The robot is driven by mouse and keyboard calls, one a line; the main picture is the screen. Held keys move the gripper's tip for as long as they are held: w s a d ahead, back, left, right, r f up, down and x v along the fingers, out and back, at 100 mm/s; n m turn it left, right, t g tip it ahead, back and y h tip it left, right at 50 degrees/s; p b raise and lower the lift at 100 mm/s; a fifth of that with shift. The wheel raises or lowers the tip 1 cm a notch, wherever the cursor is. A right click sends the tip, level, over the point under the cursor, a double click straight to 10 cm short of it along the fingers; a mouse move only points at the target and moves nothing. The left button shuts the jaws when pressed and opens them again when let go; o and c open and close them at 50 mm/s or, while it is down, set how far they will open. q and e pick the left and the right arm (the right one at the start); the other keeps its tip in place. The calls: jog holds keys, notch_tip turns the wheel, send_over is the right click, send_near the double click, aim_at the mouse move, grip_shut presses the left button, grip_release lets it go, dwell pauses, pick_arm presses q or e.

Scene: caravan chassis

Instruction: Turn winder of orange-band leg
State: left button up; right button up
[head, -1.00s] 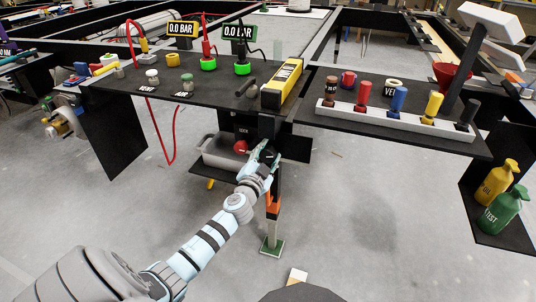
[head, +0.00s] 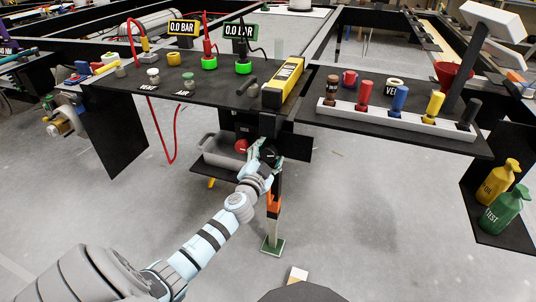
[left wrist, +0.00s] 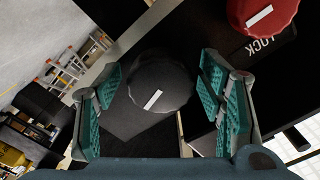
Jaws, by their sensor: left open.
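The leg with the orange band (head: 273,205) hangs from the chassis and stands on a green foot plate (head: 272,246). Its winder, a round dark knob (head: 268,153), is at the top of the leg. In the left wrist view the knob (left wrist: 158,82) faces me with a short white mark on its face. My left gripper (head: 262,160) is at the knob, its teal-padded fingers open on either side of it. Gaps show between the pads and the knob, so I see no grip. My right gripper is in no view.
A red knob (left wrist: 262,14) beside a label ending in "OCK" is close to the right finger. A grey tray (head: 222,153) lies behind the left gripper. A yellow level-like block (head: 283,83) sits above on the black panel. Open floor lies around the leg.

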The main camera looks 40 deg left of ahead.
pick_arm(q)
jog(key=v, duration=1.2)
